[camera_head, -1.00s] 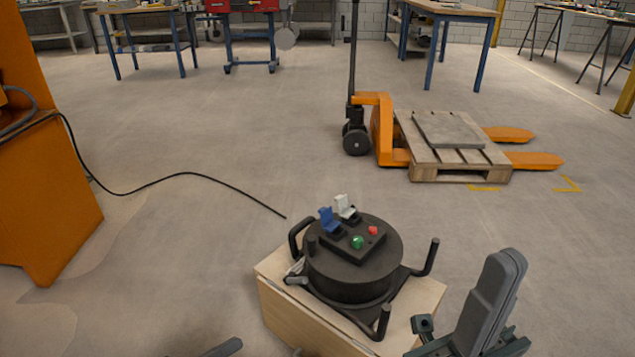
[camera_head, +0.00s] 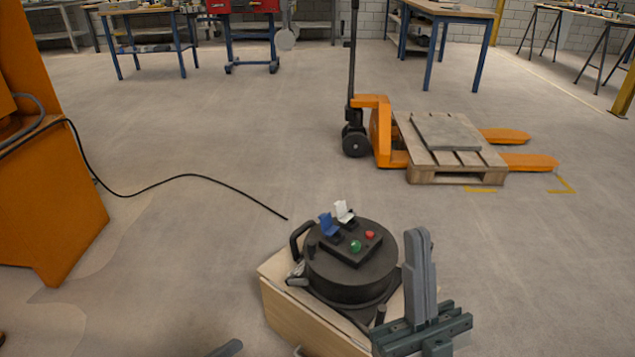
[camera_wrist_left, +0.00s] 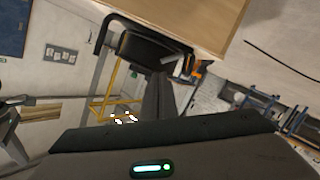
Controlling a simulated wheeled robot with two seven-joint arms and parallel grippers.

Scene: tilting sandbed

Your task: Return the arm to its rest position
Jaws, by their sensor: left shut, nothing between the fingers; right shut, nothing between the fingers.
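My right gripper (camera_head: 418,236) points up at the right of the round black device, its grey fingers together with nothing between them. It hides part of the device's right side. My left gripper (camera_head: 228,348) shows only as a dark tip at the bottom edge, left of the wooden box. In the left wrist view its dark fingers (camera_wrist_left: 157,98) are closed together and empty. The black device (camera_head: 350,275) has a blue switch (camera_head: 328,225), a white switch (camera_head: 344,212), a green button (camera_head: 355,246) and a red button (camera_head: 370,235).
The device stands on a wooden box (camera_head: 285,310). A black cable (camera_head: 190,175) runs over the floor from an orange cabinet (camera_head: 45,190) at the left. An orange pallet jack (camera_head: 378,135) with a wooden pallet (camera_head: 455,162) stands behind. The floor between is clear.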

